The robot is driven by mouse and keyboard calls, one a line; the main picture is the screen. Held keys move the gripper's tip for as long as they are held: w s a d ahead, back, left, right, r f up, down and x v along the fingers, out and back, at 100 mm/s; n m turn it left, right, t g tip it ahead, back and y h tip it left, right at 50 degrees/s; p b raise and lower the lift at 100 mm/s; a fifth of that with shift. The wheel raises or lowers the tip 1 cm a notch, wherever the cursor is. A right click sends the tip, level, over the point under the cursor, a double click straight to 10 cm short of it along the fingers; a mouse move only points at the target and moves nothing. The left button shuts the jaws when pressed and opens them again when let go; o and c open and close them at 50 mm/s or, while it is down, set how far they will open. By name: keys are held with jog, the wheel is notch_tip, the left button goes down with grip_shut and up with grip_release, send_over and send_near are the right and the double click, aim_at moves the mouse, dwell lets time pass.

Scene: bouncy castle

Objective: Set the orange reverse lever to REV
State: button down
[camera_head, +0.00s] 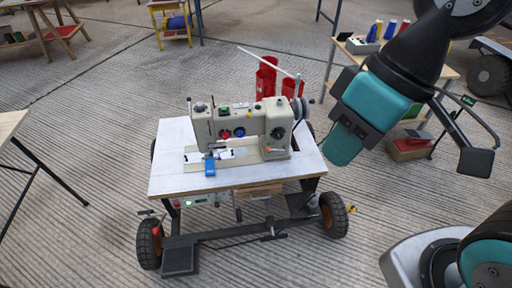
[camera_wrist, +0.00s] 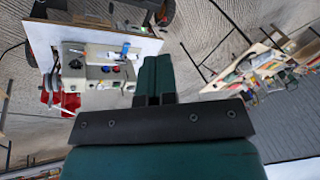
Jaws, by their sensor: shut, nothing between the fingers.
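The sewing machine (camera_head: 245,125) is beige and stands on a white-topped wheeled cart (camera_head: 170,138). The small orange lever (camera_head: 274,150) is low on the right end of its front, below a dark round dial. It is too small to read its setting. In the wrist view the machine (camera_wrist: 97,75) appears upside down at the left, and I cannot make out the lever there. My gripper (camera_head: 341,150) has teal fingers and hangs to the right of the machine, above the cart's right edge and apart from the lever. Its fingers (camera_wrist: 155,65) are together and empty.
Red containers (camera_head: 266,76) stand behind the machine, with a pale rod slanting above them. A blue piece (camera_head: 210,167) is at the machine's front left. A table with thread cones (camera_head: 375,31) is at the back right. Open ribbed floor surrounds the cart.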

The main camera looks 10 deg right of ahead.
aim_at(269, 149)
jog(key=shift+f, duration=0.1)
jog(key=w+f+m+t+y+b, duration=0.3)
jog(key=w+f+m+t+b, duration=0.15)
jog(key=w+f+b, duration=1.65)
jog(key=w+d+f+m+t+b, duration=0.1)
jog(key=w+d+f+m+b, duration=0.1)
jog(key=w+f, duration=0.4)
jog(key=w+d+f+m+t+b, duration=0.2)
jog(key=w+d+f+b, duration=0.2)
jog(key=f, duration=0.8)
jog(key=w+d+f+m+t+h+b, duration=0.1)
jog(key=w+d+f+m+t+b, duration=0.1)
jog(key=w+d+f, duration=0.4)
notch_tip(269, 149, down, 3)
jog(key=w+b, duration=0.1)
jog(key=w, duration=0.2)
jog(key=b+x, duration=0.3)
jog(key=x, duration=1.1)
jog(key=shift+s+a+b, duration=0.1)
jog(key=shift+a+b, duration=0.05)
jog(key=shift+b, duration=0.25)
